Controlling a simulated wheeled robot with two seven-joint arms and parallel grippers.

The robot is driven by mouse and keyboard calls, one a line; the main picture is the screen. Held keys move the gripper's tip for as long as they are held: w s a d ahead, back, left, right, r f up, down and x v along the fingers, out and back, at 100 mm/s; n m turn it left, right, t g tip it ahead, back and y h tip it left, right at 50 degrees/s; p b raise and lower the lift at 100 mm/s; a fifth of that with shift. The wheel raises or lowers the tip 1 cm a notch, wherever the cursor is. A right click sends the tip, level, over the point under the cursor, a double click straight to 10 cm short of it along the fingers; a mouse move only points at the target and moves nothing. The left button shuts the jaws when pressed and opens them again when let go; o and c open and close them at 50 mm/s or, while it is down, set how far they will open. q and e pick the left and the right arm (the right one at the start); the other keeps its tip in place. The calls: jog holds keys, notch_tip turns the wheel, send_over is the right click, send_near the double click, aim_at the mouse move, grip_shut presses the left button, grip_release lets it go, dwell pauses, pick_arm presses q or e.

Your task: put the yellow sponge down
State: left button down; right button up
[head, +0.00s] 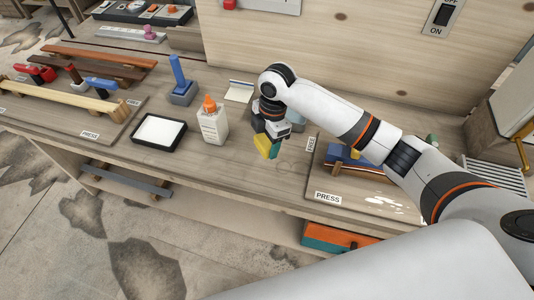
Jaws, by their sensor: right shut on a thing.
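The yellow sponge (263,145) has a green layer on its right side. It is in my right gripper (269,137), which is shut on it and points down over the workbench (230,167). The sponge is to the right of the white glue bottle with an orange cap (213,124). I cannot tell whether its lower end touches the bench top. The gripper partly hides its upper end. My left gripper is not in view.
A tablet-like white pad (159,132) and a blue-handled tool on a stand (181,82) are to the left. A board labelled PRESS (345,188) with a blue piece is to the right. Bench top in front of the bottle is clear.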

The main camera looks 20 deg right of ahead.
aim_at(267, 154)
notch_tip(267, 154, down, 6)
jog(key=shift+r+p, duration=0.15)
jog(key=shift+p, duration=0.2)
jog(key=shift+f, duration=0.2)
jog(key=o, duration=0.9)
jog(key=r, duration=0.4)
jog(key=d+r, duration=0.1)
jog(key=r, duration=0.3)
jog(key=r+b, duration=0.1)
jog(key=r, duration=0.3)
jog(key=shift+w+d+r, duration=0.15)
jog(key=shift+d, duration=0.1)
